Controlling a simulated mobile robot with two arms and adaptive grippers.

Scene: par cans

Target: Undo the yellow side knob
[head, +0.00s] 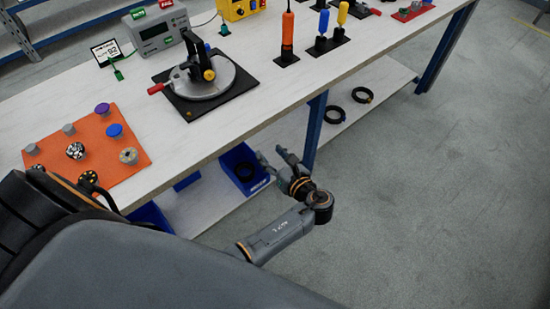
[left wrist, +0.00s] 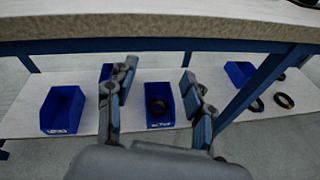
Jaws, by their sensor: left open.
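A round metal fixture (head: 207,83) with a black upright bracket sits on a black base plate (head: 200,108) on the workbench. A small yellow knob (head: 209,75) shows on the side of the bracket, and a red-tipped handle (head: 158,88) sticks out to the left. My left gripper (head: 272,157) is open and empty, in front of the bench edge and below the bench top, apart from the knob. In the left wrist view its two fingers (left wrist: 157,80) stand wide apart, facing the lower shelf; the knob is not in that view. My right gripper is not in view.
The bench edge (left wrist: 160,28) lies above my left gripper. Blue bins (head: 241,166) and black rings (head: 362,95) are on the lower shelf, near a blue leg (head: 315,130). An orange knob board (head: 70,160) and upright screwdrivers (head: 288,35) flank the fixture.

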